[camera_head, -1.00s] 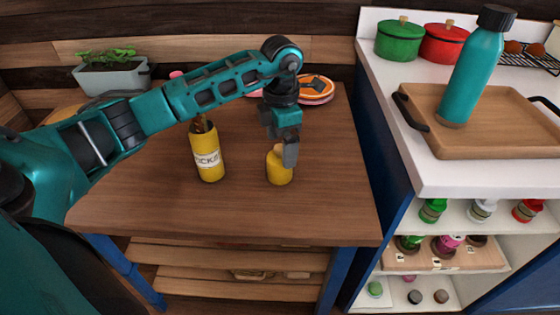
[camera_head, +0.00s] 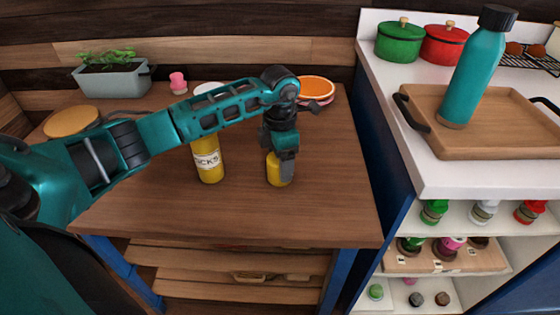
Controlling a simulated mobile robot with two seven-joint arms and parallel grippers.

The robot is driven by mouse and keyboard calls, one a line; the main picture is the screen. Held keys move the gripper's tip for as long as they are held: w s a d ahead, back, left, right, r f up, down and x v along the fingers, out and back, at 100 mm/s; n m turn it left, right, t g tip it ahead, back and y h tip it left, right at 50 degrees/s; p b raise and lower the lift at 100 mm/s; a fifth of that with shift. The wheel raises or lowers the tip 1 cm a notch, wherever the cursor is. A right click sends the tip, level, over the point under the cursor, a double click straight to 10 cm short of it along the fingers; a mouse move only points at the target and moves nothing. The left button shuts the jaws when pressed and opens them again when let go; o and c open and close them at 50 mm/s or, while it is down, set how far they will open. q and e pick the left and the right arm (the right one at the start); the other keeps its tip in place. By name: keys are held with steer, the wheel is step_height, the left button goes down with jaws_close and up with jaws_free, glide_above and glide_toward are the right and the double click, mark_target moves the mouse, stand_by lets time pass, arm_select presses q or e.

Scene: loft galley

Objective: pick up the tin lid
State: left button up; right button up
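A small yellow tin (camera_head: 274,174) stands upright on the wooden table. Its lid is mostly hidden behind my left gripper (camera_head: 283,168), which points down over the top of the tin. One grey finger shows in front of the tin's right side; the other finger is hidden. I cannot tell whether the fingers are apart or closed on the lid. My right gripper is not in view.
A yellow bottle with a white label (camera_head: 208,163) stands left of the tin, under my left arm. An orange-topped plate stack (camera_head: 317,88), a pink item (camera_head: 178,82) and a planter (camera_head: 115,80) are behind. The table front (camera_head: 230,220) is clear.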

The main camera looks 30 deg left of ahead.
arm_select(q)
steer(key=c, duration=0.7)
steer(key=shift+o, duration=0.2)
steer(key=shift+r, duration=0.1)
